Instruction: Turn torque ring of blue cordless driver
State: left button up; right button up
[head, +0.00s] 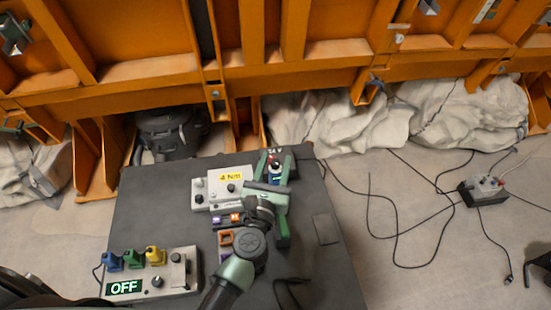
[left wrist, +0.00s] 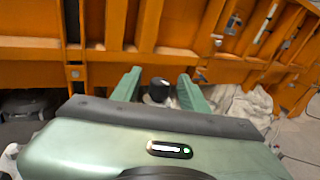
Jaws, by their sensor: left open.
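The blue cordless driver (head: 275,173) stands near the back edge of the dark table (head: 145,205). Only a small part of it shows, with red and dark parts on top, so I cannot make out its torque ring. My left gripper (head: 276,160) is open, with one green finger on each side of the driver. In the left wrist view a dark round part (left wrist: 159,89) lies between the open fingers of my left gripper (left wrist: 158,78). I cannot tell whether either finger touches it. My right gripper is not in view.
A pale box with a "4 Nm" display (head: 232,177) stands left of the driver. A control box (head: 180,278) reading "OFF", with blue, green and yellow pieces, is at front left. Small coloured blocks (head: 225,239) lie beside my arm. An orange steel frame (head: 310,75) rises behind the table.

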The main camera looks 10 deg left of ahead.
pick_arm(q)
jog(key=shift+w, duration=0.2)
grip_shut()
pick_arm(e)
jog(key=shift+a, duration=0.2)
